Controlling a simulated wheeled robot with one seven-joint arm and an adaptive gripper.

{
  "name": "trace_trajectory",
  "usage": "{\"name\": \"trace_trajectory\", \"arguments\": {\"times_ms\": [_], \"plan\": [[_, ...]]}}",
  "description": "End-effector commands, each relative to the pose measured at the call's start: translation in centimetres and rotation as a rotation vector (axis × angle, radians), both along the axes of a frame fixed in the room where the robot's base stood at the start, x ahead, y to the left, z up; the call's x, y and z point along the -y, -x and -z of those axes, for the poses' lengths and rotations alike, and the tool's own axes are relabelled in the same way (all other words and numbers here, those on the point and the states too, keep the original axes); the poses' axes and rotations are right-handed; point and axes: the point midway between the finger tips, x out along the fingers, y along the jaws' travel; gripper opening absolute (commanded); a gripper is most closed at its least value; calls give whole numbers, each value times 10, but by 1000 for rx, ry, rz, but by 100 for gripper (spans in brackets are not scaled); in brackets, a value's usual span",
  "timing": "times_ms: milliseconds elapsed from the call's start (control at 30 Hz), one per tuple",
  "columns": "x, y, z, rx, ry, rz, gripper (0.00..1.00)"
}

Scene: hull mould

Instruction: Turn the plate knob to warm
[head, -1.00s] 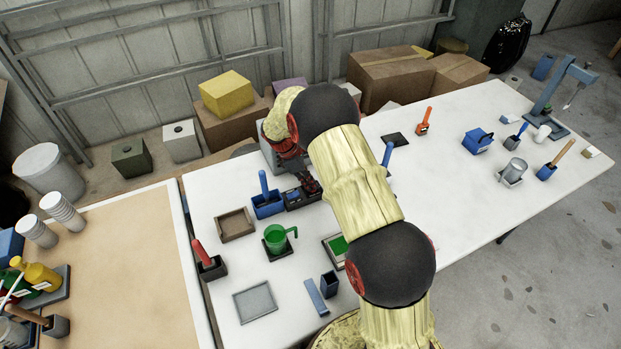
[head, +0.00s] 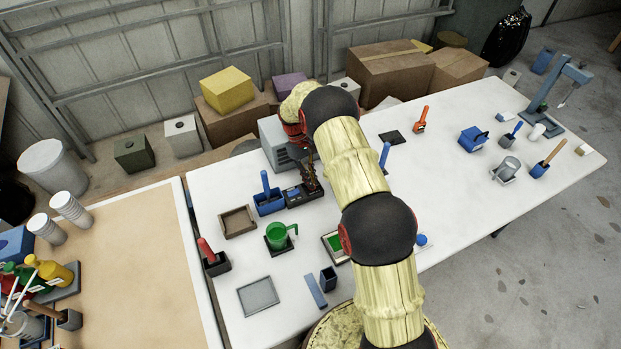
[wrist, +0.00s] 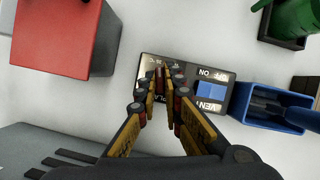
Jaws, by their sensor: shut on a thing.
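A small black control panel (wrist: 218,75) lies on the white table in the wrist view, with a blue switch (wrist: 210,91) labelled VENT, OFF and ON. Its other end bears partly covered lettering for the plate and a temperature mark. My gripper (wrist: 163,90) points down over that end, its fingertips shut on the plate knob, which is mostly hidden between them. The knob's pointer and setting cannot be read. In the head view the panel (head: 294,197) sits right of a blue holder, with my gripper (head: 313,186) over its right end.
The blue holder (head: 268,206) stands close beside the panel. A grey box (head: 272,145) stands behind. A green jug (head: 277,237), a brown tray (head: 238,222) and a green-topped pad (head: 334,243) are nearer. A red-topped box (wrist: 58,35) is near my gripper in the wrist view.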

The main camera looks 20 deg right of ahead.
Motion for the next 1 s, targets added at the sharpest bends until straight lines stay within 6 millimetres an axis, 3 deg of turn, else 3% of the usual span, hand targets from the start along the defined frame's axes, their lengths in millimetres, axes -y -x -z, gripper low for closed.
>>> {"name": "trace_trajectory", "arguments": {"times_ms": [400, 1000], "plan": [[2, -1, -1, 2, 0, 224, 0], [2, -1, 0, 2, 0, 268, 0]]}}
